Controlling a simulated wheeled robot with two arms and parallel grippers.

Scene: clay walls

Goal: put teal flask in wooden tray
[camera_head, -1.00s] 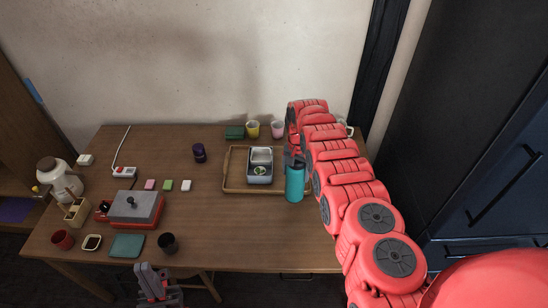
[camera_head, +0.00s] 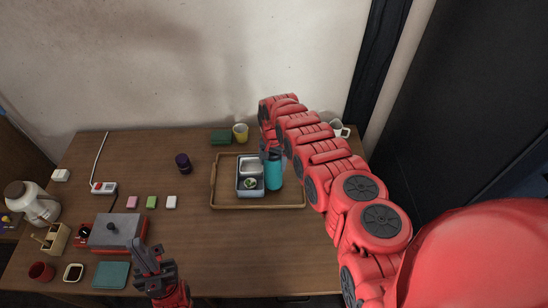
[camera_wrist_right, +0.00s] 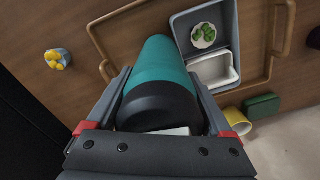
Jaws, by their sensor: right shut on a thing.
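The teal flask (camera_head: 273,173) is upright with a dark cap, at the right side of the grey bento box in the head view. My right gripper (camera_head: 271,152) is shut on it near its top. The right wrist view shows the flask (camera_wrist_right: 160,70) between the fingers, over the tray area; I cannot tell whether its base touches the tray. The wooden tray (camera_head: 226,205) lies on the table with the grey box (camera_head: 243,189) in it. My left gripper (camera_head: 147,256) is raised over the table's front edge, apart from everything, its fingers seemingly spread.
A green box (camera_head: 221,137) and a yellow cup (camera_head: 240,132) stand behind the tray. A purple jar (camera_head: 183,163) stands to its left. A red and grey appliance (camera_head: 116,231) and several small items fill the left side. The table right of the tray is mostly hidden by my arm.

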